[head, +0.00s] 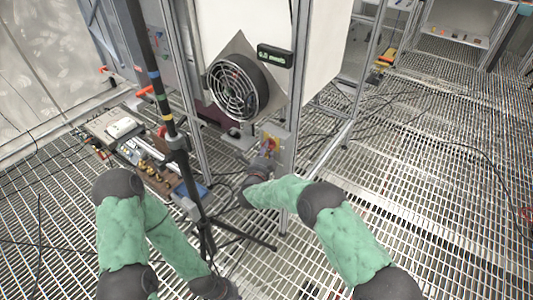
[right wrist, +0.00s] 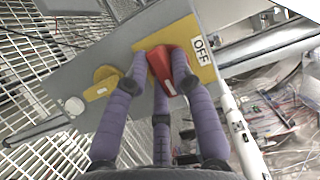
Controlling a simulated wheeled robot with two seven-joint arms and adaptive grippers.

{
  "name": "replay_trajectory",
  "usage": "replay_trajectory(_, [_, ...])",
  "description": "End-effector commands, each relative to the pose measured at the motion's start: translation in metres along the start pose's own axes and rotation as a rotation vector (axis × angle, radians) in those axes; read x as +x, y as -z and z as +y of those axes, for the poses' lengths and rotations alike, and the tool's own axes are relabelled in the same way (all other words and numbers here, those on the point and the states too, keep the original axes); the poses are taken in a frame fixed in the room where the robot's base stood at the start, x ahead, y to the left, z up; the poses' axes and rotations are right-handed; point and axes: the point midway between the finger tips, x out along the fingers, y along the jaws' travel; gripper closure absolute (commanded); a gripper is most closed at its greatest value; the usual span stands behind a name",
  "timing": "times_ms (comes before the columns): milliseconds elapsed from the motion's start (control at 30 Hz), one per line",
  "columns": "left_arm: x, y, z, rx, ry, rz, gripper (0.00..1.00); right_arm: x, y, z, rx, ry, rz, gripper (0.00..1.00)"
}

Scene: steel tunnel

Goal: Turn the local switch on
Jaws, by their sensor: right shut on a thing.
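The local switch is a red handle (right wrist: 168,62) on a yellow plate (right wrist: 203,70) on a grey box. It also shows small in the head view (head: 271,142), low on the metal frame. A white label reading OFF (right wrist: 200,48) sits on the plate, right of the handle. My right gripper (right wrist: 161,70) has its purple fingers shut around the red handle, one on each side and a third below. The handle's lower part is partly hidden by the fingers. My left arm comes in at the left of the head view; its gripper is not visible.
A fan (head: 237,87) is mounted above the box. A black tripod stand (head: 178,145) rises between my arms. Tools and cables lie left; the grating at right is mostly open.

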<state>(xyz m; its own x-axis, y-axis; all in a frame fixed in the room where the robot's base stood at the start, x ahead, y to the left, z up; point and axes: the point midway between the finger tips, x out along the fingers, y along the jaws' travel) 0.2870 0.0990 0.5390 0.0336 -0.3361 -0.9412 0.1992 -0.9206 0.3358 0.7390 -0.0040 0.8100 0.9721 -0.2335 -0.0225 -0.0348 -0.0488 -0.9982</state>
Motion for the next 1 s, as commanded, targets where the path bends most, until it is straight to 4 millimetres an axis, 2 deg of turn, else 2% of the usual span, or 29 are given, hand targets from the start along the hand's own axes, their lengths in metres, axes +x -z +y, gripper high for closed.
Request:
replay_trajectory(300, [0.0034, 0.0002, -0.0012, 0.000, 0.000, 0.000, 1.00, -0.0002, 0.0001, 0.0023, 0.066, 0.024, 0.001, 1.00])
replay_trajectory(700, [0.0035, 0.0002, -0.0013, 0.000, 0.000, 0.000, 1.00, -0.0002, 0.0002, 0.0022, 0.070, 0.025, 0.001, 1.00])
replay_trajectory(733, [0.0035, 0.0002, -0.0013, 0.000, 0.000, 0.000, 1.00, -0.0002, 0.0002, 0.0023, 0.070, 0.025, 0.001, 0.70])
replay_trajectory(767, [0.0035, 0.0002, -0.0013, 0.000, 0.000, 0.000, 1.00, -0.0002, 0.0002, 0.0023, 0.070, 0.025, 0.001, 0.65])
replay_trajectory(1000, [0.0036, 0.0001, -0.0013, 0.000, 0.000, 0.000, 1.00, 0.0000, 0.0000, 0.0013, 0.070, 0.027, 0.001, 0.65])
